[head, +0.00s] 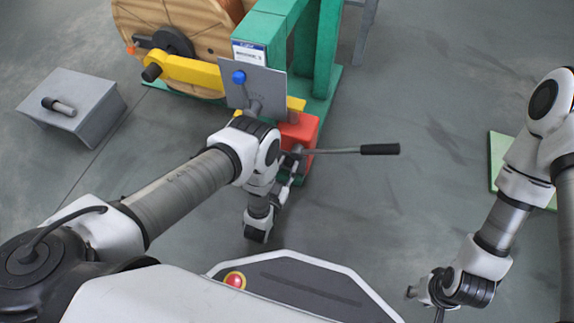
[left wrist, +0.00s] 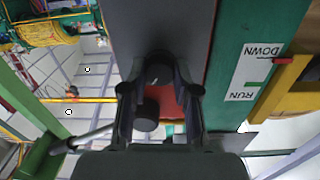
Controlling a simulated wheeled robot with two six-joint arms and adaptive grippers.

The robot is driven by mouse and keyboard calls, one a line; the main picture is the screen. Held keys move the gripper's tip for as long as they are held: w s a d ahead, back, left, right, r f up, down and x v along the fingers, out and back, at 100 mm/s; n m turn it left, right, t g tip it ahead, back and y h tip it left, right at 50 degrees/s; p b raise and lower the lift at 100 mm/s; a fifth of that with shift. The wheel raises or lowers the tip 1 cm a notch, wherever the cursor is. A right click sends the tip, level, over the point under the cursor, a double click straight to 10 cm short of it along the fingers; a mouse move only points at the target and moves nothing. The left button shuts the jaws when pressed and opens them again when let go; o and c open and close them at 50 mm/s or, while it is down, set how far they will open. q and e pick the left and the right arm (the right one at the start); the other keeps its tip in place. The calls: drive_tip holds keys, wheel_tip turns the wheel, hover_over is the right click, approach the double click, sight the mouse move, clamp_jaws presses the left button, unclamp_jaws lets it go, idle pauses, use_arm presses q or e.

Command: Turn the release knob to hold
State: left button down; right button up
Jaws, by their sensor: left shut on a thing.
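A dark round knob (left wrist: 158,70) shows between the fingertips of my left gripper (left wrist: 160,88) in the left wrist view, in front of a red housing (left wrist: 166,100). I take it for the release knob; no hold mark is readable, so its setting is unclear. A second short dark cylinder (left wrist: 147,115) lies closer between the fingers. In the head view my left gripper (head: 288,172) is at the red box (head: 303,130) beside the green frame, and my arm hides the knob. My right gripper (head: 427,298) hangs empty at lower right, its fingers apart.
A lever with a black grip (head: 380,149) sticks out right from the red box. A RUN/DOWN label (left wrist: 252,72) is beside the knob. A grey stand (head: 90,105) is at left. Floor at right is mostly clear.

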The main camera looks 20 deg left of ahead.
use_arm(q)
drive_tip(key=n+p, duration=0.1)
drive_tip(key=n, duration=0.2)
drive_tip(key=shift+w+r+p, duration=0.1)
drive_tip(key=shift+r+p, duration=0.1)
drive_tip(key=shift+p, duration=0.15)
drive_tip(key=n+p, duration=0.1)
drive_tip(key=n, duration=0.3)
drive_tip(key=shift+a+n+p, duration=0.1)
drive_tip(key=shift+n+p, duration=0.25)
drive_tip(key=shift+n, duration=0.05)
drive_tip(key=n+p, duration=0.1)
drive_tip(key=n, duration=0.3)
drive_tip(key=shift+f+n, duration=0.1)
drive_tip(key=shift+n, duration=0.2)
drive_tip(key=n, duration=0.2)
drive_tip(key=n+p, duration=0.1)
drive_tip(key=n, duration=0.2)
drive_tip(key=shift+w+f+t+y, duration=0.1)
drive_tip(key=shift+t+y, duration=0.2)
drive_tip(key=c, duration=0.9)
unclamp_jaws()
drive_tip(key=shift+o, duration=0.2)
